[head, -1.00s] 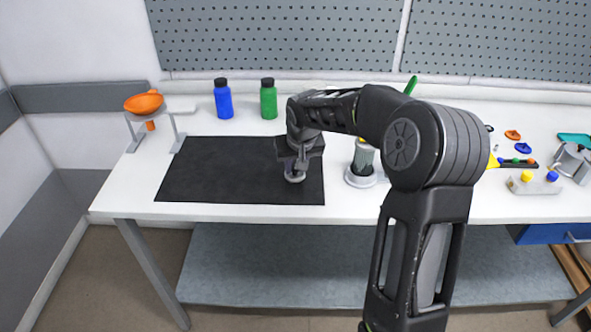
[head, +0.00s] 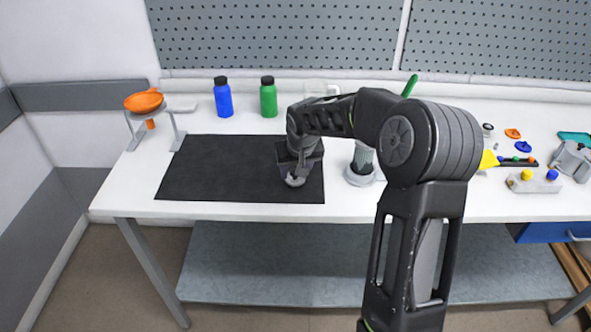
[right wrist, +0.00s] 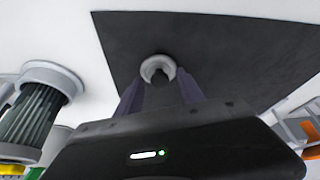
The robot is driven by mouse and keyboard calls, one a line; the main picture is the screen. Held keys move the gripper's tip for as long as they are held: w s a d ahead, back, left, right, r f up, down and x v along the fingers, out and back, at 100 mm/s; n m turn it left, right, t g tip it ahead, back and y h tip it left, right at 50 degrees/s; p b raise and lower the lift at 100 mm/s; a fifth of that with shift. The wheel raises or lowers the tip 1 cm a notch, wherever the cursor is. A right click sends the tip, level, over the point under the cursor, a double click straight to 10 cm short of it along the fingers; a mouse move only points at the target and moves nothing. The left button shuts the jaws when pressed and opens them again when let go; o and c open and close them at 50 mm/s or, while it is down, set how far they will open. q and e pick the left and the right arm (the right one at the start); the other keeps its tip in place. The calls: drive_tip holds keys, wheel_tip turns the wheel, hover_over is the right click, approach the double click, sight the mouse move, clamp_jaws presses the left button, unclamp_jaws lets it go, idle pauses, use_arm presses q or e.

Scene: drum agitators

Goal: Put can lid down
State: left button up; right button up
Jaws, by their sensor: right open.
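The can lid (head: 294,182), a small light grey round piece, is at the right front of the black mat (head: 215,170). It also shows in the right wrist view (right wrist: 147,66), where it appears to lie on the mat. My right gripper (head: 291,175) is low over the mat at the lid. In the right wrist view its two dark fingers (right wrist: 159,78) are apart, one on each side of the near part of the lid. Whether they touch the lid I cannot tell. My left gripper is not in view.
A grey ribbed can (head: 361,158) on a pale round base stands right of the mat, partly behind my right arm. Blue (head: 223,99) and green (head: 268,98) bottles stand behind the mat. An orange funnel (head: 144,102) on a stand is at left. The left mat is clear.

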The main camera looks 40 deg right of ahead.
drive_tip(key=shift+r+p, duration=0.25)
drive_tip(key=shift+p, duration=0.05)
drive_tip(key=shift+s+r+b, duration=0.1)
drive_tip(key=shift+r+b, duration=0.15)
drive_tip(key=shift+b, duration=0.05)
drive_tip(key=b+v, duration=0.2)
drive_tip(key=v, duration=0.9)
drive_tip(key=shift+s+r, duration=0.1)
